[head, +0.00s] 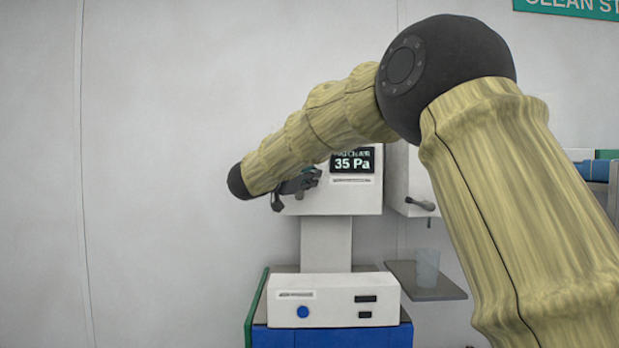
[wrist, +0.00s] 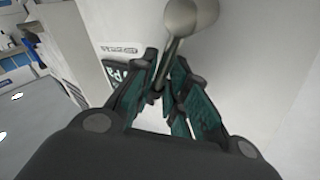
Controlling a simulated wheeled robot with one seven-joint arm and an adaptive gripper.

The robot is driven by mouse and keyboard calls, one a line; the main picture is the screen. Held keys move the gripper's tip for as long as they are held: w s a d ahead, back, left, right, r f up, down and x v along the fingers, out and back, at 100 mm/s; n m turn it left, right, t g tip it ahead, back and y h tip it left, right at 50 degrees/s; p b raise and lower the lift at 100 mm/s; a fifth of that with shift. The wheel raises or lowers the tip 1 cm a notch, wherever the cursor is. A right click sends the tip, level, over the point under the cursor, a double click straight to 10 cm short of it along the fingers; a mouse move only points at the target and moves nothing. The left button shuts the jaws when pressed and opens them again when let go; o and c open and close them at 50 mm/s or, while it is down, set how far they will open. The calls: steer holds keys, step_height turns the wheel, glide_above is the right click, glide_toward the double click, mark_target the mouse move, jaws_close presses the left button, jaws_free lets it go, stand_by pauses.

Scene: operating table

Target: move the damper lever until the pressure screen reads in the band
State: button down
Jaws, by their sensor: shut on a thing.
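The pressure screen (head: 352,161) is a dark display on a white box and reads 35 Pa, with a line of text above it partly hidden by my arm. My gripper (head: 300,187) is at the left part of that box, just left of the screen. In the wrist view my gripper (wrist: 160,98) has its dark green fingers closed around the thin end of the damper lever (wrist: 172,52). The lever has a rounded pale grey end. In the head view my arm and gripper hide most of the lever. The screen also shows at a slant in the wrist view (wrist: 117,72).
Below stands a white unit with a blue button (head: 302,312) on a blue cabinet (head: 330,337). To the right are a second white box with a grey handle (head: 420,204) and a shelf (head: 440,291) bearing a clear cup (head: 427,268). The wall at left is clear.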

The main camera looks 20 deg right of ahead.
steer(key=n, duration=0.1)
steer(key=a+n+t+h, duration=0.1)
steer(key=n, duration=0.1)
steer(key=shift+w+a+r+t+h+p, duration=0.25)
steer(key=shift+a+r+t+h+p, duration=0.05)
steer(key=shift+a+r+p, duration=0.1)
steer(key=c, duration=1.7)
jaws_free()
steer(key=shift+s, duration=0.1)
steer(key=shift+s+r, duration=0.1)
